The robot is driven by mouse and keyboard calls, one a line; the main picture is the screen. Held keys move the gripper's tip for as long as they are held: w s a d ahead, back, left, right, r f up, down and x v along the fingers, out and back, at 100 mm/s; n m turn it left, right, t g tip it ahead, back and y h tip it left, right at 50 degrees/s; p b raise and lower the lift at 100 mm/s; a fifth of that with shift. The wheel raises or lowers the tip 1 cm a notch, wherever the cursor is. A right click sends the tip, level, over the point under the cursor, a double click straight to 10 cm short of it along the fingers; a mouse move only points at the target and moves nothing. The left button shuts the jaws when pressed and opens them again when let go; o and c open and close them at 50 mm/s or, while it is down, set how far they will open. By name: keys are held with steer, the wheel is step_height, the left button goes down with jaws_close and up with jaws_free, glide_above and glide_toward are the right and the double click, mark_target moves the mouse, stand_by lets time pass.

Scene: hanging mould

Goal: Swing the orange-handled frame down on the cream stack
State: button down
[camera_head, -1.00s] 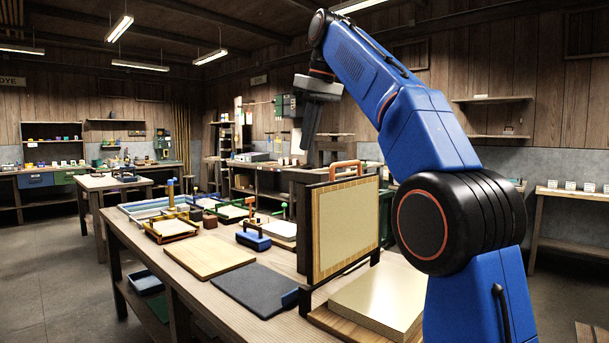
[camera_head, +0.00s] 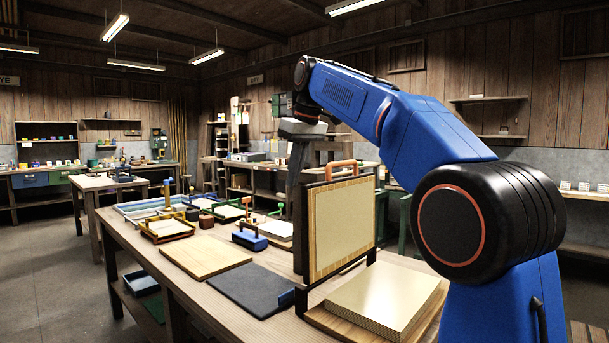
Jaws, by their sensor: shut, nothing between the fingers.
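The wood-edged frame (camera_head: 342,228) with a pale panel stands upright on a dark support on the bench. Its orange handle (camera_head: 342,170) is on the top edge. The cream stack (camera_head: 382,298) lies flat on a wooden base at the frame's foot, to its right, with its top bare. My gripper (camera_head: 293,192) points down just left of the frame's upper left corner, apart from the orange handle. Its fingers are shut and empty. The fingertips are dark against the frame's dark post and hard to make out.
The bench (camera_head: 215,295) also holds a wooden board (camera_head: 205,257), a dark mat (camera_head: 252,285) and a blue-handled block (camera_head: 249,237) left of the frame. Several small framed trays and a blue tray (camera_head: 150,208) stand farther back. The floor at left is clear.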

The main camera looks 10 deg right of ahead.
steer(key=shift+s+d+r, duration=0.15)
steer(key=shift+s+d, duration=0.45)
steer(key=shift+s, duration=0.2)
steer(key=shift+s+d+r, duration=0.15)
steer(key=shift+s+d, duration=0.4)
steer(key=shift+s, duration=0.25)
steer(key=shift+s+d, duration=0.1)
steer(key=shift+d, duration=0.05)
